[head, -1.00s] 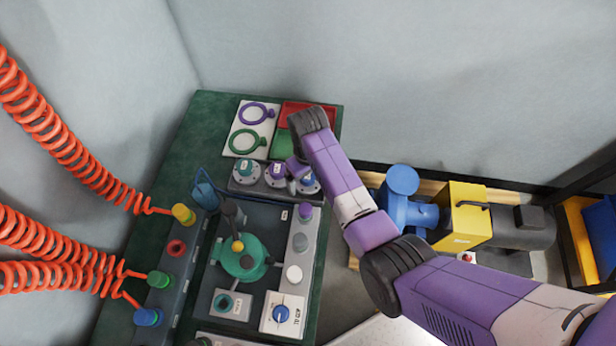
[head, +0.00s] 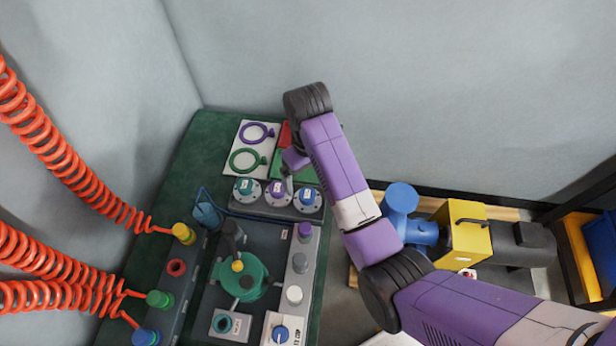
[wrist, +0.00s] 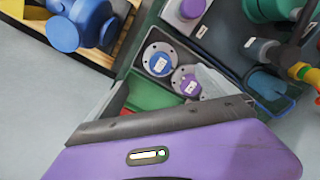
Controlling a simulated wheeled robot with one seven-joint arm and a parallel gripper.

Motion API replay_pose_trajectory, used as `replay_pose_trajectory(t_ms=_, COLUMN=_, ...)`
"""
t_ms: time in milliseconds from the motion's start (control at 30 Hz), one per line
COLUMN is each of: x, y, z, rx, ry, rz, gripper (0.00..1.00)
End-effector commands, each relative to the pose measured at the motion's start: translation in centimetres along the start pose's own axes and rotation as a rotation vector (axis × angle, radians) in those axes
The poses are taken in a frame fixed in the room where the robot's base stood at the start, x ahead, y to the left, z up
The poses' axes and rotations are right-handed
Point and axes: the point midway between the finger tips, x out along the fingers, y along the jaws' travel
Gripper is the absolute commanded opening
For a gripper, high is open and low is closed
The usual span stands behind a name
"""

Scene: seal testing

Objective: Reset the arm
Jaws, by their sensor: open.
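My arm reaches in from the lower right of the head view, bent over the green-topped bench (head: 180,150). My gripper (head: 289,183) hangs at its end, small and partly hidden by my own wrist, above the row of round flanged caps. The caps are teal (head: 246,187), purple (head: 277,191) and blue (head: 308,196). In the wrist view my gripper (wrist: 165,92) has its grey fingers spread apart, with nothing seen between them. The blue cap (wrist: 159,63) and purple cap (wrist: 188,83) lie beyond the fingers.
A white board with two rings (head: 249,148) and red (head: 285,135) and green trays lie behind the caps. A teal valve fixture (head: 240,277) stands in front. Orange coiled hoses (head: 70,165) run at left. A blue-and-yellow pump (head: 462,233) stands right of the bench.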

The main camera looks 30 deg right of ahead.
Motion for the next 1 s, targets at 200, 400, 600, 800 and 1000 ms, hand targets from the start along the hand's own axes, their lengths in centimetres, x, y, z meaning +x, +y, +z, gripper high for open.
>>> replay_pose_trajectory(t_ms=200, x=0.0, y=0.0, z=0.0, rx=0.000, ry=0.000, rz=0.000, gripper=0.96)
replay_pose_trajectory(t_ms=400, x=0.0, y=0.0, z=0.0, rx=0.001, ry=0.000, rz=0.000, gripper=0.96)
replay_pose_trajectory(t_ms=600, x=-0.4, y=0.6, z=-2.9, rx=0.020, ry=0.122, rz=0.023, gripper=0.96)
replay_pose_trajectory(t_ms=800, x=-3.7, y=1.9, z=-9.1, rx=0.050, ry=0.486, rz=0.086, gripper=0.96)
replay_pose_trajectory(t_ms=1000, x=-5.0, y=2.7, z=-8.6, rx=0.067, ry=0.812, rz=0.144, gripper=0.96)
